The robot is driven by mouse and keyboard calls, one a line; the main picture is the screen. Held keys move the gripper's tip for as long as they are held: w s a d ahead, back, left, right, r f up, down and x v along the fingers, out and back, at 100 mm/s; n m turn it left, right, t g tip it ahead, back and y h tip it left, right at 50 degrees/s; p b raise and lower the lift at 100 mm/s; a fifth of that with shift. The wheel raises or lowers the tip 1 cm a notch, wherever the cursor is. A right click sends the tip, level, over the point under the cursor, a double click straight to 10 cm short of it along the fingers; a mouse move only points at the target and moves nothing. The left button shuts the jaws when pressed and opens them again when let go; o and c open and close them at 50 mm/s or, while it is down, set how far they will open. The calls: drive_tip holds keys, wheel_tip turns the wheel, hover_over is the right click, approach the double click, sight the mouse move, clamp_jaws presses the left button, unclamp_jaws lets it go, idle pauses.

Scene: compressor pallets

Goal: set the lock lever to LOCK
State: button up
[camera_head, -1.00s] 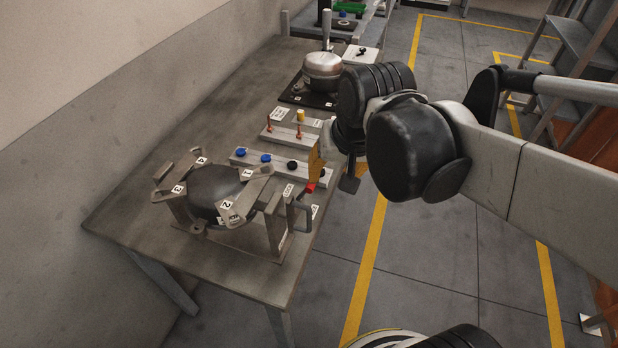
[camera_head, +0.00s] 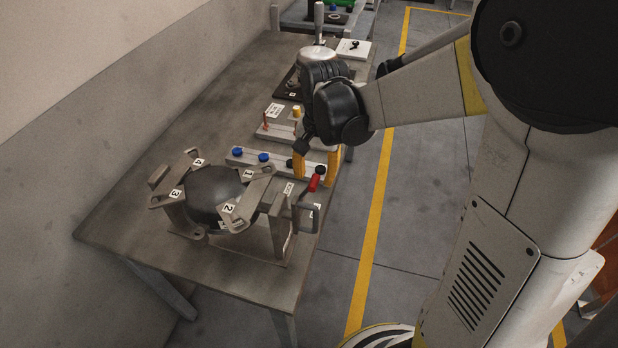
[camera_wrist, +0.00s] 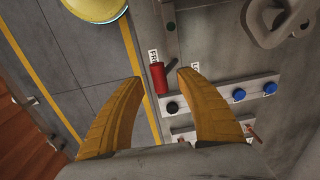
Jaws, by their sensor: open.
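The lock lever (camera_head: 314,182) has a red handle and stands at the right edge of the bench, by the clamping fixture (camera_head: 277,235). In the wrist view the red handle (camera_wrist: 158,77) lies beside a white label starting "FR" (camera_wrist: 153,56); a second label (camera_wrist: 195,70) is partly hidden by my right finger. My gripper (camera_head: 317,165) is open and empty, with yellow fingers pointing down just above and beyond the lever. I cannot tell the height gap.
The fixture holds a dark compressor (camera_head: 212,190) under numbered clamp arms. A grey bar with blue and black knobs (camera_head: 264,157) lies just behind the lever. The floor right of the bench is clear.

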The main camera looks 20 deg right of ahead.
sight(314, 180)
drive_tip(key=shift+w+a+f+b, duration=0.1)
drive_tip(key=shift+f+b, duration=0.25)
drive_tip(key=shift+f, duration=1.15)
clamp_jaws()
